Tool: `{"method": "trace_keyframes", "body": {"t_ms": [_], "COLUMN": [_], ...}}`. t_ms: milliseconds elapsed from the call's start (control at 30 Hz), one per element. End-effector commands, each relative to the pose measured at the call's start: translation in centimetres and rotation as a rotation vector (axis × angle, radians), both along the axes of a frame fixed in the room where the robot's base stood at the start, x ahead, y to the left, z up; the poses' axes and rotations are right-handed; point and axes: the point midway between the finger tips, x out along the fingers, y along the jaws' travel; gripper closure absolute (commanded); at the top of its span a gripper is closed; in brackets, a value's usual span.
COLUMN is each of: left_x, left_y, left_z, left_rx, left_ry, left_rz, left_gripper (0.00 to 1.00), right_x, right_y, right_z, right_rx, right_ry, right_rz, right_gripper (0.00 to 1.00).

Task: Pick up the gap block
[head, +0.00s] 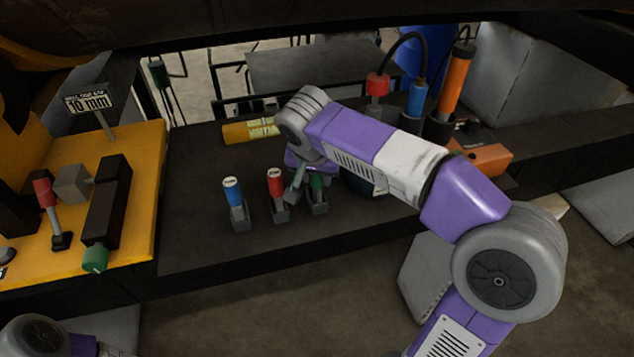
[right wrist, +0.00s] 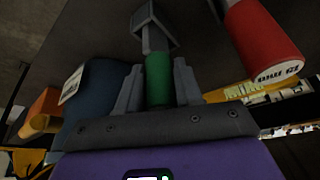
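Three gap blocks with grey feet and coloured handles stand in a row on the dark bench: blue (head: 234,192), red (head: 276,184) and green (head: 318,192). My right gripper (head: 307,184) is at the green-handled block, which it partly hides in the head view. In the right wrist view, the green handle (right wrist: 159,80) lies between the two fingers (right wrist: 158,88) with no clear gap at either side. Its grey foot (right wrist: 152,24) shows beyond them, and the red block (right wrist: 262,42) is beside it. The green block appears to stand on the bench. My left gripper is out of view.
A yellow plate (head: 140,190) at left carries a "10 mm" sign (head: 88,102), dark blocks and a red-handled piece. An orange-yellow cylinder (head: 250,130) lies behind the row. An orange tool (head: 484,158) and upright cylinders stand at right. The bench front left of the row is clear.

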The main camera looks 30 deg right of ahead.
Motion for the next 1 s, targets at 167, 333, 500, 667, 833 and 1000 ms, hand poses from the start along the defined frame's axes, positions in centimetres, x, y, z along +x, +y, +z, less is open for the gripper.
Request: {"method": "trace_keyframes", "body": {"t_ms": [167, 333, 500, 667, 833, 1000], "left_x": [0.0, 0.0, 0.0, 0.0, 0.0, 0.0], "left_y": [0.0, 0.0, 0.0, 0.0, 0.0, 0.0], "left_z": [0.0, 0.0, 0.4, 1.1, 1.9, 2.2], "left_rx": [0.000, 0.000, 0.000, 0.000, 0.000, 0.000], "left_ry": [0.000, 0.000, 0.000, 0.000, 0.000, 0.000], "left_rz": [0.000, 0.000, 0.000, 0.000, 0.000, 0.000], "left_gripper": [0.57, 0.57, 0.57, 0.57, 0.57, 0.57], "right_x": [0.0, 0.0, 0.1, 0.1, 0.1, 0.0], "right_y": [0.0, 0.0, 0.0, 0.0, 0.1, 0.0], "right_z": [0.1, 0.1, 1.8, 5.1, 8.2, 9.9], "right_rx": [-0.001, 0.000, 0.000, 0.001, 0.001, 0.000], "right_ry": [-0.002, -0.003, -0.006, -0.006, -0.005, -0.003], "right_rz": [0.000, 0.001, 0.001, 0.000, 0.001, 0.001], "right_gripper": [1.00, 1.00, 1.00, 1.00, 1.00, 1.00]}}
